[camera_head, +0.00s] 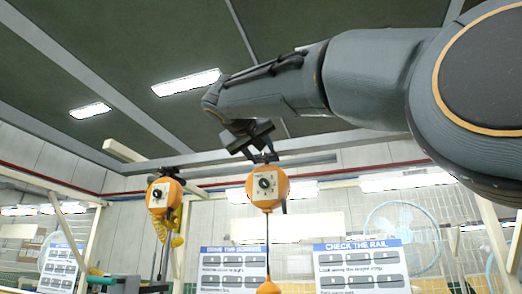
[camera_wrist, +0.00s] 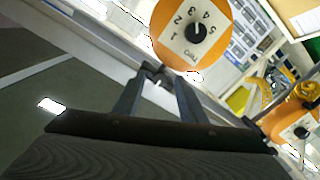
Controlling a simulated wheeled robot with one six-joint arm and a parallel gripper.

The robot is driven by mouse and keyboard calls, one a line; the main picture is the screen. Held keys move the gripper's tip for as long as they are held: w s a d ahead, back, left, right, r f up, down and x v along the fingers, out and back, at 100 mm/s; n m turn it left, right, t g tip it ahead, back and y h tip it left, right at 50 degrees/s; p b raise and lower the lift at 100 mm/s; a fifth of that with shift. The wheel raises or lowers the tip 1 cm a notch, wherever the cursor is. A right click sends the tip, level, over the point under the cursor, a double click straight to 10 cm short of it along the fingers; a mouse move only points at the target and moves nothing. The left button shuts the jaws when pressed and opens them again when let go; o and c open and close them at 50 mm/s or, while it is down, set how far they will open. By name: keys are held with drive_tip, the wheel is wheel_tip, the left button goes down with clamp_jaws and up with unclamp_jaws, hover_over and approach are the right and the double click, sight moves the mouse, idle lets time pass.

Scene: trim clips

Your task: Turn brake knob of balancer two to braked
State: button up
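The nearer orange balancer (camera_head: 257,201) hangs at the middle of the head view, below my gripper (camera_head: 262,152). Its front plate has a round black knob (camera_head: 266,183). In the wrist view the balancer (camera_wrist: 222,12) is at top centre; its plate appears to read TWO, with numbers around the black knob (camera_wrist: 195,33). My gripper (camera_wrist: 156,90) has its two fingers apart with nothing held between them. A dark fitting (camera_wrist: 153,73) at the balancer's top shows just beyond the fingertips; contact cannot be told. I cannot tell whether a separate brake knob shows.
A second orange balancer (camera_head: 158,207) with a yellow coiled hose hangs to the left; it shows at right in the wrist view (camera_wrist: 284,121). A cable runs down from the nearer balancer to an orange piece (camera_head: 269,287). Signboards (camera_head: 362,266) and a fan stand behind.

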clamp_jaws()
drive_tip(key=shift+f+m+b, duration=0.1)
drive_tip(key=shift+m+b, duration=0.2)
drive_tip(key=shift+b, duration=0.2)
drive_tip(key=shift+f+m+b, duration=0.1)
drive_tip(key=shift+m+b, duration=0.9)
drive_tip(key=shift+b, duration=0.25)
drive_tip(key=m+b, duration=0.2)
drive_tip(key=shift+m+b, duration=0.3)
drive_tip(key=shift+b, duration=0.1)
drive_tip(key=m+b, duration=0.3)
drive_tip(key=m, duration=0.3)
drive_tip(key=m+b, duration=0.1)
drive_tip(key=m, duration=0.6)
drive_tip(key=shift+h, duration=0.3)
